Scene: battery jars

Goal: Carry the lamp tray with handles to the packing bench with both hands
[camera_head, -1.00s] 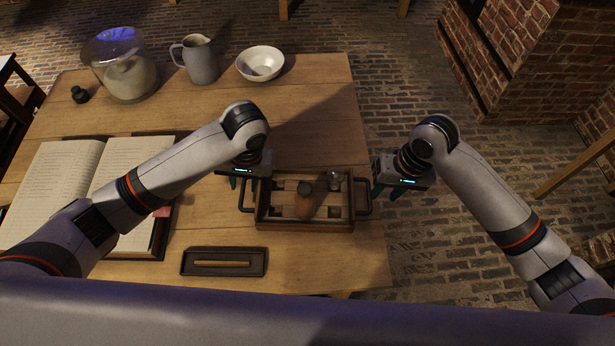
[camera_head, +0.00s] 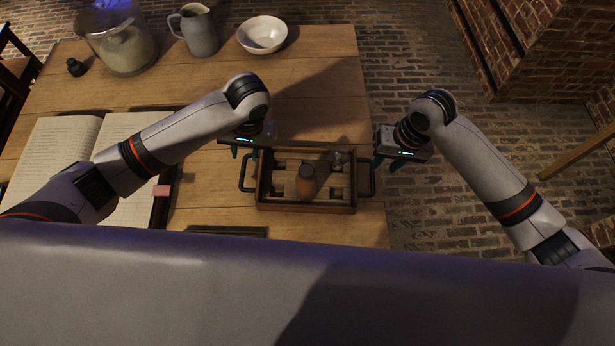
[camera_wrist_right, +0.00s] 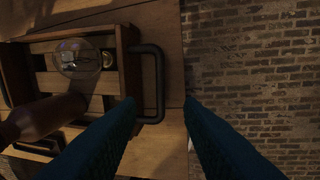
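The lamp tray (camera_head: 305,208) is a dark wooden tray with dark handles, near the table's right edge. It holds a brown bottle (camera_head: 307,183) and a clear glass piece (camera_head: 338,160); both also show in the right wrist view. My left gripper (camera_head: 244,154) is open, just behind the left handle (camera_head: 245,172). My right gripper (camera_head: 377,162) is close to the right handle (camera_head: 371,182). In the right wrist view my right gripper (camera_wrist_right: 160,100) is open, its fingertips apart, with the right handle (camera_wrist_right: 158,85) lying between or just beyond them.
An open book (camera_head: 128,128) lies left of the tray. A glass jar (camera_head: 125,50), a pitcher (camera_head: 199,32), a white bowl (camera_head: 262,35) and a small dark object (camera_head: 76,67) stand at the back. Brick floor (camera_head: 450,200) lies right of the table (camera_head: 320,90).

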